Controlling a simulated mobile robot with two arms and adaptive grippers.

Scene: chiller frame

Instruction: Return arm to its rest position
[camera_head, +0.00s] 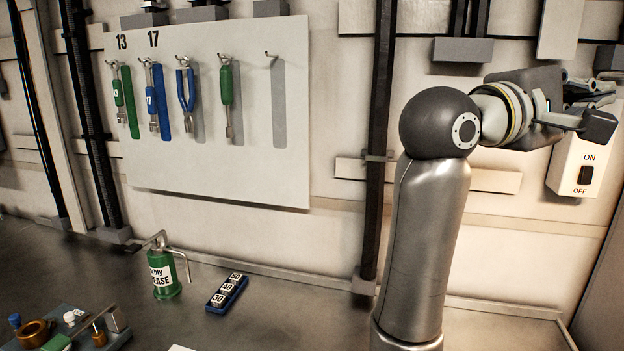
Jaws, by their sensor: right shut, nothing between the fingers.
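My right arm (425,240) stands upright at the right of the head view, its silver link rising to a dark round joint. The wrist turns from there to the right. My right gripper (592,108) is shut and empty, in front of the wall and overlapping the top of a white ON/OFF switch box (568,165) in the picture. I cannot tell whether it touches the box. The switch's dark rocker shows below the gripper. My left gripper is not in view.
A white tool board (265,165) hangs on the wall with several tools and one empty hook. On the bench stand a green grease can (163,275), a blue block holder (226,293) and a cluttered fixture (115,320) at lower left. Dark vertical posts run along the wall.

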